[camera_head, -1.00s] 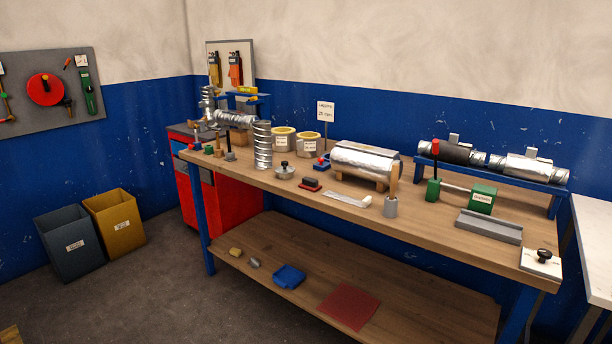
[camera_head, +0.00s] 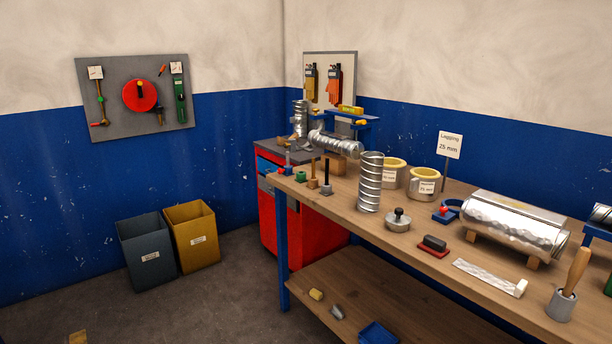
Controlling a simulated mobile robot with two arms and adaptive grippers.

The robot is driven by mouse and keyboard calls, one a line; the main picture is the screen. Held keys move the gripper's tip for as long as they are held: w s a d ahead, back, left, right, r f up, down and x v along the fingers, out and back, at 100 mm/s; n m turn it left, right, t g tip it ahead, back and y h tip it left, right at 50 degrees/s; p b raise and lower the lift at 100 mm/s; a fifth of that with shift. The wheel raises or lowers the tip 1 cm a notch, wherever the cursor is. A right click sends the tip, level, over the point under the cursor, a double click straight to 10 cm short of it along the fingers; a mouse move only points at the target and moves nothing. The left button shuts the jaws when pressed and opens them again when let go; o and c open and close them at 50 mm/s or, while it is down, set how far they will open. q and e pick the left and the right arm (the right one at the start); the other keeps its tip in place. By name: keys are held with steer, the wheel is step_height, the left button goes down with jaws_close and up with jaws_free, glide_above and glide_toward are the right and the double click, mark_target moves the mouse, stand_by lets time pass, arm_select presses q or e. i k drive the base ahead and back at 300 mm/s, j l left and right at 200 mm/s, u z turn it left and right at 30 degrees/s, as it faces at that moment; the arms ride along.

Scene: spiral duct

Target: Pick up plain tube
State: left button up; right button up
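An upright silvery tube with spiral seams (camera_head: 370,182) stands near the left end of the workbench (camera_head: 330,204). A ribbed silvery duct piece (camera_head: 334,144) lies on its side behind it, to the left. Another ribbed metal piece (camera_head: 300,118) stands upright farther back, partly hidden. A wide shiny foil-covered cylinder (camera_head: 514,222) lies on wooden supports at the right. I cannot tell for sure which of these is called the plain tube. Neither of my grippers is in view.
Two rolls with yellow rims (camera_head: 423,184) stand behind the upright tube. A knobbed round weight (camera_head: 398,220), a dark block on a red base (camera_head: 434,246) and a brush in a cup (camera_head: 562,304) are nearer the front. Two bins (camera_head: 147,251) stand on the floor at left.

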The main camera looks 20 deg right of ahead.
mark_target(371, 167)
steer(key=i+j, duration=0.15)
steer(key=i, duration=0.85)
